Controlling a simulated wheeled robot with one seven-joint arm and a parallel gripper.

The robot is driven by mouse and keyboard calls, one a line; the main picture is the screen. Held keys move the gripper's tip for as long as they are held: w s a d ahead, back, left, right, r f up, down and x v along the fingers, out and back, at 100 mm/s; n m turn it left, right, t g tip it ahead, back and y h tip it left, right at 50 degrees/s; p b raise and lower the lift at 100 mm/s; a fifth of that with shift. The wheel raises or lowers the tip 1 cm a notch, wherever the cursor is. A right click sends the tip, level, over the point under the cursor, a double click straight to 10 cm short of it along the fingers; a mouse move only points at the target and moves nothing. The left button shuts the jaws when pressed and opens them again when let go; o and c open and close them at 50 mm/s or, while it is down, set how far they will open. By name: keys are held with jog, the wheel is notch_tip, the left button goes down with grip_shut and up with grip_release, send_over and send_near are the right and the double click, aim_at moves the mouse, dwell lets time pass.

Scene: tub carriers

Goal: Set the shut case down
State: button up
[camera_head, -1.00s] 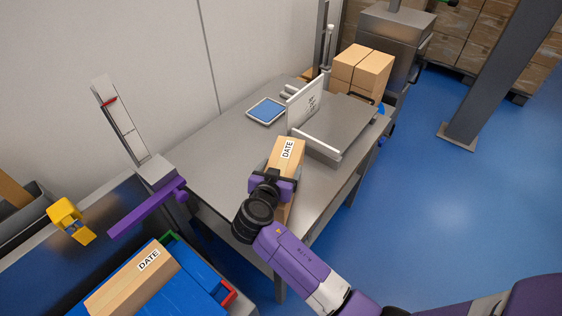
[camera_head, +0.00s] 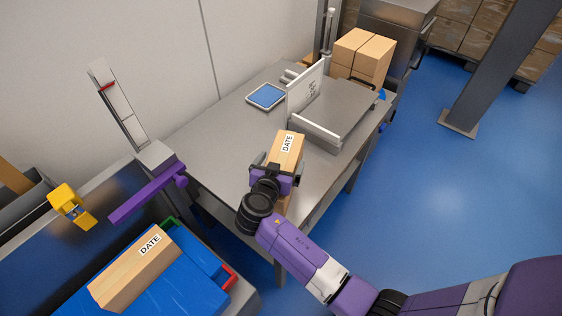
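A long tan case (camera_head: 288,149) with a white DATE label is at my gripper (camera_head: 272,172), over the near edge of the grey metal table (camera_head: 222,140). The gripper's fingers sit on both sides of the case, and it looks held between them. My wrist hides part of its near end. I cannot tell whether its underside touches the table. A second case (camera_head: 133,270) with a DATE label lies on blue tubs (camera_head: 187,292) at the lower left.
A metal platform with a white upright plate (camera_head: 305,92) stands on the table behind the case. A blue-screened tablet (camera_head: 266,96) lies to its left. Stacked cartons (camera_head: 362,56) stand at the back. A purple bar (camera_head: 147,197) juts out at left. Blue floor is open at right.

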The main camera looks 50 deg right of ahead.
jog(key=shift+r, duration=0.2)
jog(key=b+v, duration=0.1)
jog(key=v, duration=1)
jog(key=shift+s+a, duration=0.25)
jog(key=shift+a, duration=0.15)
